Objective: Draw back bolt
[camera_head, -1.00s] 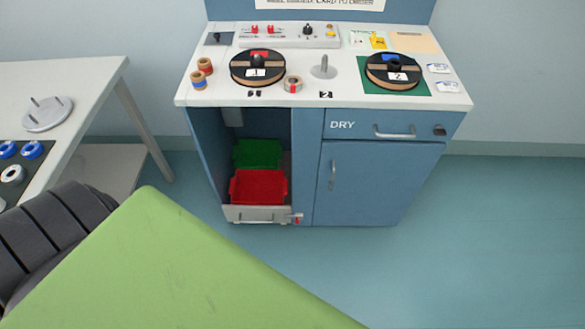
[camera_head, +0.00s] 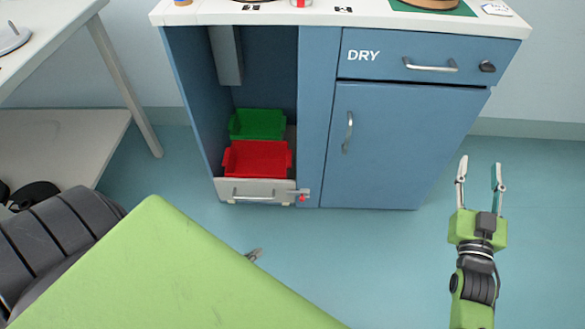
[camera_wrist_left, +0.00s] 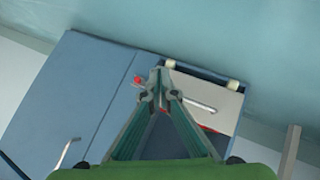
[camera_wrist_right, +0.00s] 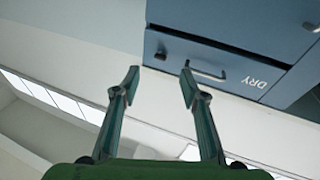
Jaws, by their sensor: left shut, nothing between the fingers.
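The bolt (camera_head: 302,193) is a small grey piece with a red knob. It sits at the right end of the pale drawer front (camera_head: 250,191) low in the cabinet's open bay. In the left wrist view the bolt's red knob (camera_wrist_left: 138,80) shows just left of my left gripper's tips (camera_wrist_left: 158,78). That gripper is shut and empty; I cannot tell whether it touches the bolt. In the head view only the tips of my left gripper (camera_head: 254,255) show past my green arm. My right gripper (camera_head: 480,164) is open and empty, right of the cabinet, and also shows in its wrist view (camera_wrist_right: 160,72).
A red bin (camera_head: 257,160) and a green bin (camera_head: 257,124) stand behind the drawer front. A closed blue door (camera_head: 385,150) and the DRY drawer (camera_head: 390,57) are on the right. A white table (camera_head: 50,30) stands at left. Floor before the cabinet is clear.

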